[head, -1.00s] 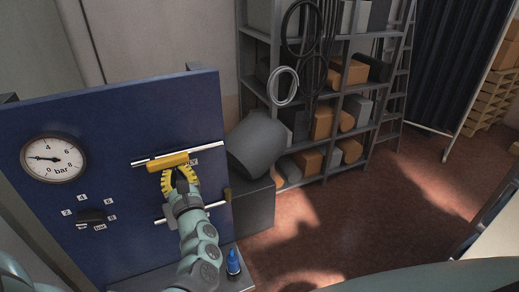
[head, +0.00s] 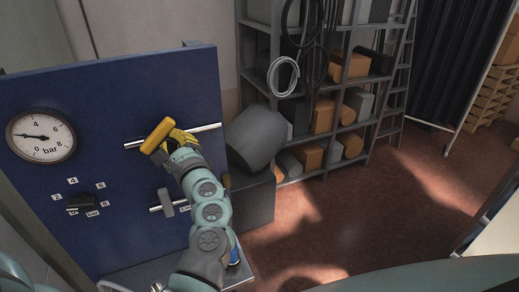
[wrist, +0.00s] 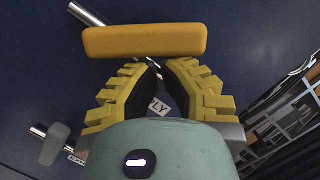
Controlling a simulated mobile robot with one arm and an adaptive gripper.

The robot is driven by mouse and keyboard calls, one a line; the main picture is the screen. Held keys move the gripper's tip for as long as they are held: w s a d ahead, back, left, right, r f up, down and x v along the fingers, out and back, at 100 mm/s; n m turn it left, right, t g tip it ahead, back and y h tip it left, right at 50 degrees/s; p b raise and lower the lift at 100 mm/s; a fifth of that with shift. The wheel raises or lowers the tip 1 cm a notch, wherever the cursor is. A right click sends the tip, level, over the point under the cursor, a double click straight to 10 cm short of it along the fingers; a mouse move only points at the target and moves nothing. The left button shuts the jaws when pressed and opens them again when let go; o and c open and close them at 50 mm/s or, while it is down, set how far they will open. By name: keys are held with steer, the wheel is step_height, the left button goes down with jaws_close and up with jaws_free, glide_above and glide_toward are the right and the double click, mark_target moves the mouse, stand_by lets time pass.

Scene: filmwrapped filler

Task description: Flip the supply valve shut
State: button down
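The supply valve's yellow lever handle (head: 157,136) sits on the upper pipe (head: 207,128) of the blue panel (head: 110,120). It stands at a slant to the pipe. In the wrist view the handle (wrist: 145,41) lies across the picture just beyond my fingertips. My gripper (head: 172,142) is at the handle's lower right side. In the wrist view its yellow ridged fingers (wrist: 159,64) come almost together, with nothing visible held between them. Whether the tips touch the handle is unclear. A label ending in "PLY" (wrist: 160,106) shows partly between the fingers.
A grey-handled valve (head: 167,202) sits on the lower pipe, its handle across it. A round gauge (head: 41,135) and a black selector knob (head: 80,202) are at left. A blue object (head: 235,256) is partly hidden by my arm.

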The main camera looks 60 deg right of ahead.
mark_target(161, 129)
steer(key=n, duration=0.1)
steer(key=r+n+y+b, duration=0.1)
steer(key=n, duration=0.1)
steer(key=r+n, duration=0.1)
steer(key=n, duration=0.1)
steer(key=shift+w+a+r+g, duration=0.1)
steer(key=shift+a+r+g, duration=0.05)
steer(key=shift+a+g, duration=0.15)
steer(key=shift+w+a+r+n+g+y+b, duration=0.15)
steer(key=shift+r+n+b, duration=0.1)
steer(key=shift+n, duration=0.35)
steer(key=shift+w+a+r+n+g+y+b, duration=0.15)
steer(key=shift+r+n+b, duration=0.1)
steer(key=shift+n, duration=0.35)
steer(key=shift+w+a+r+n, duration=0.1)
steer(key=shift+a+r+n, duration=0.1)
steer(key=shift+n, duration=0.35)
steer(key=shift+w+a+r+n, duration=0.1)
steer(key=shift+r+n, duration=0.05)
steer(key=shift+n, duration=0.4)
steer(key=shift+b, duration=0.3)
